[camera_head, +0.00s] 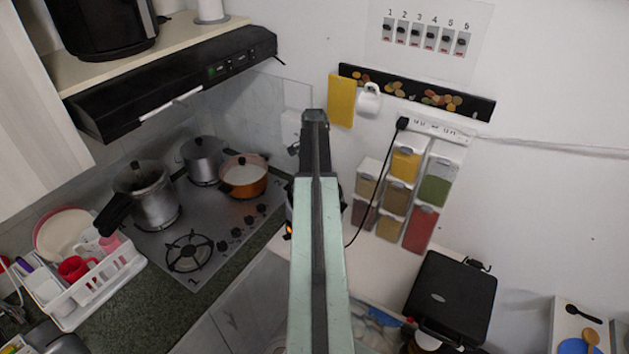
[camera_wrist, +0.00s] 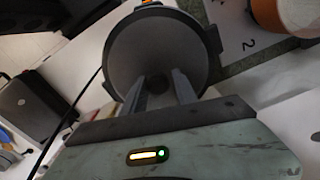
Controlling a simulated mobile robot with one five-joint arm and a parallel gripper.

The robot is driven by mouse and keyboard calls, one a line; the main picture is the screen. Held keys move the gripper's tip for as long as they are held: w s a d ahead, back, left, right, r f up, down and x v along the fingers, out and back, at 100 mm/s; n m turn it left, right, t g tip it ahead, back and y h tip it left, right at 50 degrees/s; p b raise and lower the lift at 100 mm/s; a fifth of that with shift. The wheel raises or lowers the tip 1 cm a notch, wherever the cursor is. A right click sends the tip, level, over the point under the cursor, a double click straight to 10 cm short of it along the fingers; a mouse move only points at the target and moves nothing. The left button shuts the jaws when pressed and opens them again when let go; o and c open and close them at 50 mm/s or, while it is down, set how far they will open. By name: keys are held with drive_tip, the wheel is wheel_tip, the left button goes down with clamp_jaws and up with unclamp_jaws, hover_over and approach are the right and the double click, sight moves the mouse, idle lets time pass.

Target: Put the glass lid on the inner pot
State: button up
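In the wrist view a round, dark-rimmed grey vessel (camera_wrist: 135,45) with a side handle lies directly ahead of my gripper (camera_wrist: 160,76). I take it to be the cooker with the inner pot. Its round grey face has a small dark spot at the centre, between my fingers. I cannot tell whether this is the bare pot interior or the glass lid with its knob. My two fingers stand apart, with no clear contact. In the head view my arm hides the gripper and most of this cooker; only a dark edge with an orange light shows. I cannot identify the glass lid for certain.
The stove (camera_head: 215,225) holds a pressure cooker (camera_head: 155,200), a grey pot and an orange pot (camera_head: 245,178) left of my arm. Spice dispensers (camera_head: 405,195) and a black cord are to the right. A black grill (camera_head: 450,295) stands at the lower right.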

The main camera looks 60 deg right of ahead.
drive_tip(key=shift+s+r+p, duration=0.15)
drive_tip(key=shift+r+p, duration=0.4)
drive_tip(key=shift+p, duration=0.05)
wheel_tip(320, 180, up, 11)
drive_tip(key=p, duration=1.1)
drive_tip(key=shift+f, duration=0.15)
